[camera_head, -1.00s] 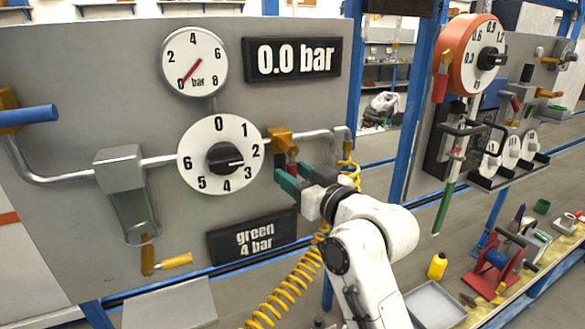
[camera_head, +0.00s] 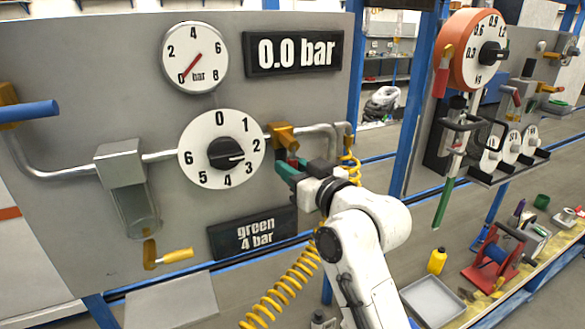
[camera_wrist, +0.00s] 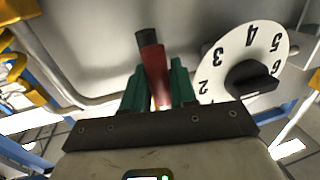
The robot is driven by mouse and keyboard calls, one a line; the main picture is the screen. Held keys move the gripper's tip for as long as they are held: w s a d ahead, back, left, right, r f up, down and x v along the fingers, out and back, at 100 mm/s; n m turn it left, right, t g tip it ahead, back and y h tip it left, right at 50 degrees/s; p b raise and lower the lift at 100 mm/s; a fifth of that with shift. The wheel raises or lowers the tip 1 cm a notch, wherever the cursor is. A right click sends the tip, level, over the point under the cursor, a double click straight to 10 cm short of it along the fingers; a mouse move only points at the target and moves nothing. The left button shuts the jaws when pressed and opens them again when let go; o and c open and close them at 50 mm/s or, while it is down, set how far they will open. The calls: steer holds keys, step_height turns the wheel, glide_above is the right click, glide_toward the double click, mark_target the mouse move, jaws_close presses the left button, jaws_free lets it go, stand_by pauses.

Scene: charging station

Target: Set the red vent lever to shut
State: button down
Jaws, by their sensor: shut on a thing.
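The red vent lever (camera_head: 293,156) hangs below the yellow valve body (camera_head: 282,136) on the pipe, right of the big numbered dial. In the wrist view the red lever (camera_wrist: 153,68), with a dark end, stands between the green fingers. My gripper (camera_head: 290,173) is shut on it from the right and below. In the wrist view my gripper (camera_wrist: 157,88) has one green finger on each side of the lever. The fingers hide part of the lever in the head view.
The dial (camera_head: 221,149) is close left of my gripper. A coiled yellow hose (camera_head: 279,297) hangs below right. A blue lever (camera_head: 30,113) and a yellow-handled lever (camera_head: 176,256) are farther left. The display (camera_head: 293,54) reads 0.0 bar; a sign (camera_head: 254,234) reads green 4 bar.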

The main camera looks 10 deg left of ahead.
steer(key=shift+d+f, duration=0.1)
stand_by(0.4)
steer(key=shift+w+d+n+b, duration=0.25)
steer(key=shift+d+n+b, duration=0.1)
steer(key=shift+n+b, duration=0.7)
steer(key=w+d+r+n+h+b, duration=0.2)
steer(key=d+r+n+h+b, duration=0.1)
steer(key=n, duration=1)
steer(key=shift+r+n+h+b, duration=0.35)
steer(key=shift+r+h+b, duration=0.15)
steer(key=shift+r+b, duration=0.45)
steer(key=shift+w, duration=0.1)
steer(key=c, duration=1)
jaws_free()
steer(key=shift+c, duration=0.2)
